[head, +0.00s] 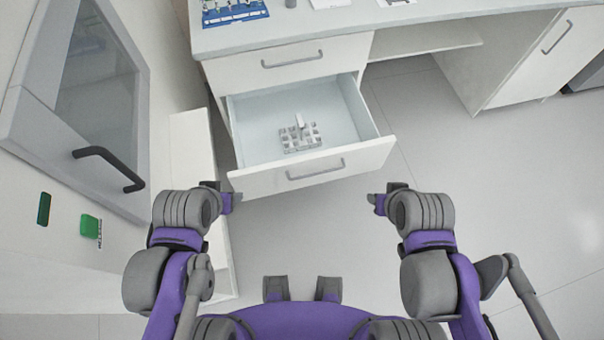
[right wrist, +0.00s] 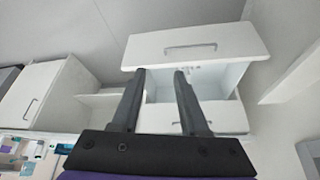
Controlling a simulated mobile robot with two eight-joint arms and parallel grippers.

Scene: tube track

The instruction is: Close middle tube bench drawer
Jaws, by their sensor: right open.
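The middle drawer (head: 352,160) of the bench is pulled out. Its white front has a grey bar handle (head: 315,169), and a small grey rack (head: 300,138) with a pale piece on it lies inside. The open drawer also shows upside down in the right wrist view (right wrist: 232,42). My left gripper (head: 232,202) is at the left end of the drawer front, slightly below it; I cannot tell its opening. My right gripper (head: 378,204) is below the right end of the front, apart from it. Its two fingers (right wrist: 157,88) are spread and empty in the right wrist view.
The top drawer (head: 290,60) above is shut. The bench top (head: 320,18) holds a blue rack (head: 234,12) and small items. A grey-framed glass door with a black handle (head: 110,168) stands at the left. Open floor (head: 480,200) lies to the right.

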